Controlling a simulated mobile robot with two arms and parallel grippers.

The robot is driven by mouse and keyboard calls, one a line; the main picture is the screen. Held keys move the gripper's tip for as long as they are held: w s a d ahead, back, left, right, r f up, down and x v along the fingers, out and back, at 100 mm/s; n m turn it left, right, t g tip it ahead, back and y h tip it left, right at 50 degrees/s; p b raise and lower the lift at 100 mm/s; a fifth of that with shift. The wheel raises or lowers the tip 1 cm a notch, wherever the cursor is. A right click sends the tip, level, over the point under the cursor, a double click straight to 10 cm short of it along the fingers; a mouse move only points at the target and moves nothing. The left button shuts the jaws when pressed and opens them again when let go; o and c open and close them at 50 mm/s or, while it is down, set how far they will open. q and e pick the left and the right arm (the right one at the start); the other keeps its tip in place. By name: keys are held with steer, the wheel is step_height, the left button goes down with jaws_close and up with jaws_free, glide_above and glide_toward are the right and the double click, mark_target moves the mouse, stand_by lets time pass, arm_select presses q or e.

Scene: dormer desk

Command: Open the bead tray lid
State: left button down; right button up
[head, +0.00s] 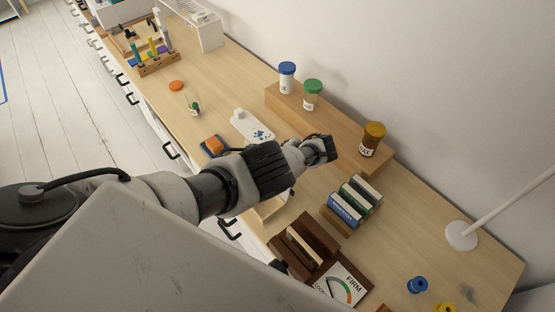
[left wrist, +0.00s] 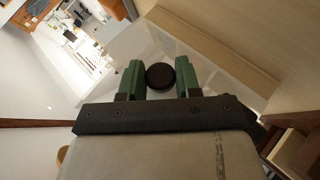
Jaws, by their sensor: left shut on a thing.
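My left gripper (left wrist: 159,78) shows in the left wrist view with its two green fingers on either side of a round black knob (left wrist: 160,76), shut on it. A pale, see-through panel (left wrist: 150,45), which looks like the bead tray lid, spreads around and behind the knob. In the head view my left arm reaches across the desk from the left, and its hand hides the knob and most of what lies below it. I cannot tell whether the lid is raised. My right gripper is in neither view.
Near the arm are a wooden riser (head: 290,108) with an amber jar (head: 373,138), a green-lidded jar (head: 312,94) and a blue-lidded jar (head: 287,77), a rack of small boxes (head: 345,208), and a brown wooden holder (head: 285,265). A white dotted tray (head: 252,127) lies beyond the arm.

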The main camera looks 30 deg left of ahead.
arm_select(q)
steer(key=c, duration=1)
jaws_free()
steer(key=shift+c, duration=0.2)
steer(key=shift+o, duration=1.1)
steer(key=shift+a, duration=0.1)
steer(key=v, duration=1)
steer(key=shift+d+r+p, duration=0.25)
steer(key=shift+d+p, duration=0.05)
steer(key=shift+p, duration=0.05)
steer(key=shift+f, duration=0.1)
